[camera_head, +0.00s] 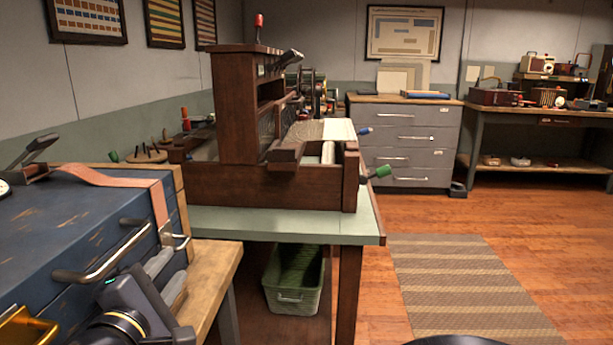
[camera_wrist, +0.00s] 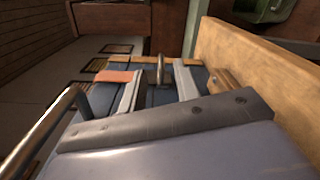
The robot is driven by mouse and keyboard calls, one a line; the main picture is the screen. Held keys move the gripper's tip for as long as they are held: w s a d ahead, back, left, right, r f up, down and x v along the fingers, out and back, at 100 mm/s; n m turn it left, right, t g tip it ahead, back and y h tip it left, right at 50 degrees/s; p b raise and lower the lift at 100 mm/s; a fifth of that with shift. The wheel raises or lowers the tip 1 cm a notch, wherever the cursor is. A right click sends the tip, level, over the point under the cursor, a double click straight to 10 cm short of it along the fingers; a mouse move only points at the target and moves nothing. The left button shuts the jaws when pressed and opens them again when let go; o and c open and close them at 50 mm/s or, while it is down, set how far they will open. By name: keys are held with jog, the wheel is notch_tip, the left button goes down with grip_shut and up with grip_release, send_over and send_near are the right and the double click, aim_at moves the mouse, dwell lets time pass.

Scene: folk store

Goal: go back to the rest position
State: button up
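My gripper (camera_head: 172,276) is at the lower left of the head view, close in front of the blue chest (camera_head: 60,235) with its metal handles. In the wrist view my gripper (camera_wrist: 160,92) shows two grey fingers set apart, with a clear gap and nothing held between them. A metal loop (camera_wrist: 160,70) on the chest shows beyond the gap. Whether a finger touches the chest is unclear.
A bar handle (camera_head: 105,258) juts from the chest beside my gripper. The wooden bench edge (camera_head: 215,275) lies just right of it. A loom-like wooden frame (camera_head: 260,185) stands on the green table (camera_head: 270,222). Floor with a striped rug (camera_head: 465,285) is open at right.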

jog(key=w+d+b, duration=0.1)
jog(key=w+b, duration=0.1)
jog(key=w, duration=0.8)
jog(key=s+d+r+n+p, duration=0.1)
jog(key=d+r+n+p, duration=0.4)
jog(key=p, duration=1)
jog(key=d+r+n+p, duration=0.1)
jog(key=r+n+p, duration=0.8)
jog(key=p, duration=0.5)
jog(key=shift+n, duration=0.3)
jog(key=shift+s+f, duration=0.25)
jog(key=shift+s, duration=0.45)
jog(key=shift+s+f, duration=0.3)
jog(key=shift+s, duration=0.45)
jog(key=shift+s+f, duration=0.25)
jog(key=shift+s, duration=0.45)
